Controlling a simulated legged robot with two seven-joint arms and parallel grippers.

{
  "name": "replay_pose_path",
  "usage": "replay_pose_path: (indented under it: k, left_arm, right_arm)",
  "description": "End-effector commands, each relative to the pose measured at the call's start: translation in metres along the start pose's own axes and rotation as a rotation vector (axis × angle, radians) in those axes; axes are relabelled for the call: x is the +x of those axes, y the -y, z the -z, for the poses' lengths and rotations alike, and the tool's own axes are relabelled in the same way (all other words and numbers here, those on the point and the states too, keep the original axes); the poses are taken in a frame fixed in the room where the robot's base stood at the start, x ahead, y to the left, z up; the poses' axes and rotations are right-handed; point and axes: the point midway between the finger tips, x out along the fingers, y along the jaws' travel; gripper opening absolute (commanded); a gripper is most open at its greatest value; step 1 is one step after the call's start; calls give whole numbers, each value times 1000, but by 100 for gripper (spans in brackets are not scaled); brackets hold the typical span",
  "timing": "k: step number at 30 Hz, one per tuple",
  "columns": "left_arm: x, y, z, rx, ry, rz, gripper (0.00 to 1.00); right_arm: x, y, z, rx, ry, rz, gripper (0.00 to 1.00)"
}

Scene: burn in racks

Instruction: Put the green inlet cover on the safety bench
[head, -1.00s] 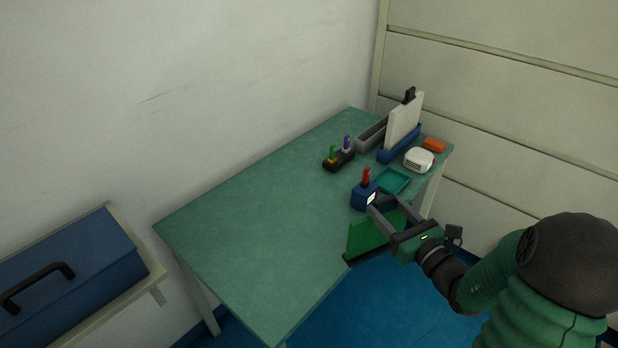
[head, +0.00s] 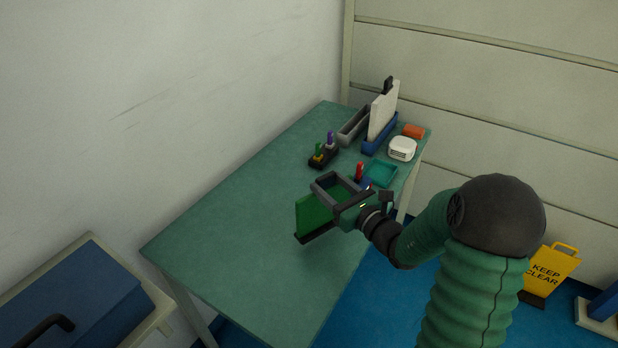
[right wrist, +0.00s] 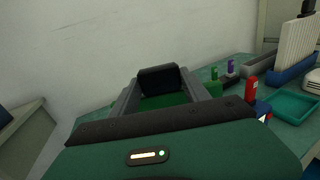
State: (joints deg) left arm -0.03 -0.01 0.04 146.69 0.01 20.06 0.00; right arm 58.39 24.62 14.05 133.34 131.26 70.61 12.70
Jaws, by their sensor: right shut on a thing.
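The green inlet cover (head: 312,214) is a flat green panel. My right gripper (head: 322,208) is shut on it and holds it tilted up on edge over the safety bench (head: 215,240), a table with a green top. In the head view I cannot tell whether the cover's lower edge touches the bench top. In the right wrist view, green of the cover (right wrist: 165,101) shows between the grey fingers, mostly hidden by the gripper body. My left gripper is not in view.
The bench's near left part is clear. At the back stand a holder with colored tags (head: 322,157), a grey tray (head: 352,126), a blue rack (head: 380,133), a white box (head: 402,148), an orange block (head: 414,131) and a teal tray (head: 380,173). A blue case (head: 75,295) sits left.

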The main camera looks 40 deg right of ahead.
Motion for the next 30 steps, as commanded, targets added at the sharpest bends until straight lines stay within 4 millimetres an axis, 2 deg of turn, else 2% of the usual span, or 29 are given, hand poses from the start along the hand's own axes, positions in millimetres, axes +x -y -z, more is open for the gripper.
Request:
replay_pose_path:
  k: [6,13,17,24,30]
  left_arm:
    - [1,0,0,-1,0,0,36]
    - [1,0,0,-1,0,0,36]
    - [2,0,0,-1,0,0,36]
    - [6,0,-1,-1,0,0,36]
    - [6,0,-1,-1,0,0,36]
  right_arm:
    - [52,1,4,-1,5,-5,0]
    - [92,8,9,2,4,-1,0]
    - [100,7,12,2,3,-1,0]
    - [100,5,44,1,2,-2,0]
    - [100,6,44,0,3,-2,0]
